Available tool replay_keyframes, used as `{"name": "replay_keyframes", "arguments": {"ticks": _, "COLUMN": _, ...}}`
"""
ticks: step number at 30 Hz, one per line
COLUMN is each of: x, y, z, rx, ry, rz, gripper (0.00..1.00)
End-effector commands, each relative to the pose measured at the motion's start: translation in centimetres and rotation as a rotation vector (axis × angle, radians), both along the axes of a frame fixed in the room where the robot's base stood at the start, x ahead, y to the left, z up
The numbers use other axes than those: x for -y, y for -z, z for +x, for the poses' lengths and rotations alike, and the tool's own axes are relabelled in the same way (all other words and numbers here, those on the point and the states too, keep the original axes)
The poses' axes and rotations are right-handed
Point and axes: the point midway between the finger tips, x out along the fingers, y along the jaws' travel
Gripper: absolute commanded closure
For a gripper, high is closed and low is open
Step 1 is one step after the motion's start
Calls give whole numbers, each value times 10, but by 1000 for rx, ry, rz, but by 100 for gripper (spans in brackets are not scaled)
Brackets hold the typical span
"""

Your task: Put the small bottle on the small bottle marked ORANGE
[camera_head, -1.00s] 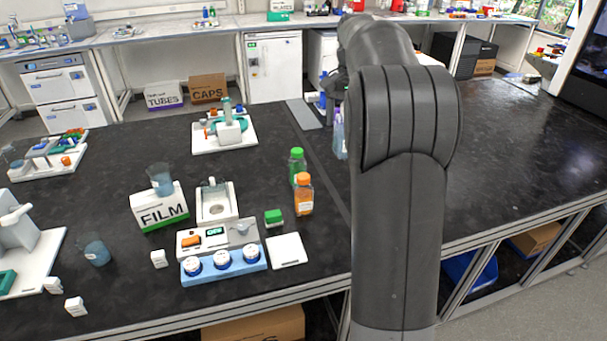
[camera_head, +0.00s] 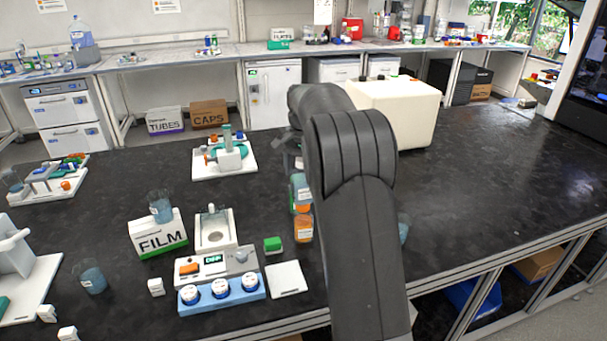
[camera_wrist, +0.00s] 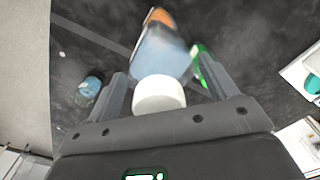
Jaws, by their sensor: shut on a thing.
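My gripper (camera_wrist: 165,66) is shut on a small bottle with a white cap (camera_wrist: 159,93) and a pale blue body (camera_wrist: 160,52), between the fingers in the wrist view. An orange patch shows beyond the held bottle in the wrist view (camera_wrist: 160,16). The green bottle is mostly hidden in the head view; a green edge (camera_wrist: 202,62) shows by the right finger. I cannot tell whether the held bottle touches the orange one.
Another bluish bottle (camera_head: 403,230) stands right of my arm, also in the wrist view (camera_wrist: 90,88). A cream box-shaped machine (camera_head: 405,110) stands behind my arm.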

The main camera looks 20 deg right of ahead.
Motion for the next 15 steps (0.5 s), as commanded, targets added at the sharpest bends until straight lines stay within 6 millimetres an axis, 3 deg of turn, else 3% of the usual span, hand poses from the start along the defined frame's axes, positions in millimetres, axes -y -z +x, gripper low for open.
{"name": "replay_keyframes", "arguments": {"ticks": 3, "x": 0, "y": 10, "z": 0, "rx": 1, "ry": 0, "rz": 1, "gripper": 56}}
{"name": "replay_keyframes", "arguments": {"ticks": 13, "x": 0, "y": 13, "z": 0, "rx": 0, "ry": 0, "rz": 0, "gripper": 56}}
{"name": "replay_keyframes", "arguments": {"ticks": 14, "x": 0, "y": 13, "z": 0, "rx": 0, "ry": 0, "rz": 0, "gripper": 19}}
{"name": "replay_keyframes", "arguments": {"ticks": 15, "x": 0, "y": 13, "z": 0, "rx": 0, "ry": 0, "rz": 0, "gripper": 16}}
